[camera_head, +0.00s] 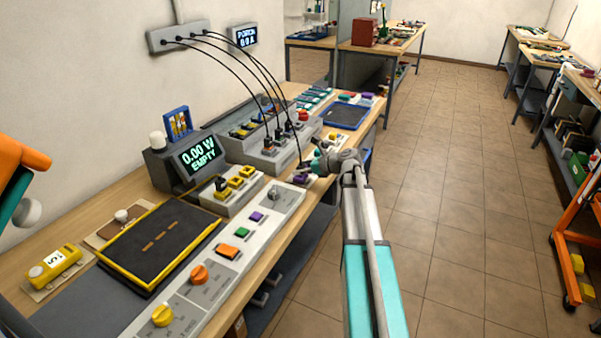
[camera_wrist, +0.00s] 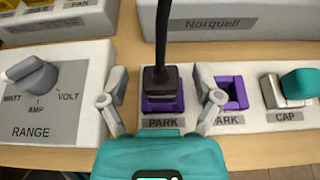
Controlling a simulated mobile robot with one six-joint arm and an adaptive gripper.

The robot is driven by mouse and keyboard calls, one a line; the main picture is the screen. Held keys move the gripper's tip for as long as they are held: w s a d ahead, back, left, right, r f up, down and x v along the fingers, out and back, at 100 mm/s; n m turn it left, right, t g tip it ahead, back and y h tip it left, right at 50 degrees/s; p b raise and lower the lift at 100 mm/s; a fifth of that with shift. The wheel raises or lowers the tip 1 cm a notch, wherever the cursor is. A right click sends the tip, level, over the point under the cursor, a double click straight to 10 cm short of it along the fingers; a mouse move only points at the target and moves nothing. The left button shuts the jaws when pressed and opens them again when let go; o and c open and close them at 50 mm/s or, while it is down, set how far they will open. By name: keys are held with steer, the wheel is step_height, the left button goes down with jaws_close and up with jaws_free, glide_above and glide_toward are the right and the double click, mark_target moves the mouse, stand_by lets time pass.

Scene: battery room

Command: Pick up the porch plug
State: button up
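A black plug (camera_wrist: 159,80) with a black cord rising from its top stands upright in a purple socket (camera_wrist: 163,104) labelled PARK in the wrist view. No label shows on the plug, so I cannot tell by marking that it is the porch one. My gripper (camera_wrist: 160,90) is open, with one finger on each side of the plug and a gap on both sides. In the head view my gripper (camera_head: 312,163) is at the right front of the bench, over the parking strip. The wall display (camera_head: 244,34) reads PORCH 0.0 A.
A second purple PARK socket (camera_wrist: 231,92) is empty, close by the right finger. A teal-topped CAP piece (camera_wrist: 298,86) is farther right, a RANGE knob (camera_wrist: 32,74) left. Several cords hang from the wall box (camera_head: 178,37) to the bench.

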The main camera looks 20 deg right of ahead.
jaws_close()
steer(key=shift+r, duration=0.1)
stand_by(0.3)
steer(key=shift+r+p, duration=0.9)
steer(key=shift+p, duration=0.1)
steer(key=s+d+r+p, duration=0.2)
steer(key=s+r+p, duration=0.9)
steer(key=s, duration=0.2)
steer(key=shift+s+d, duration=0.4)
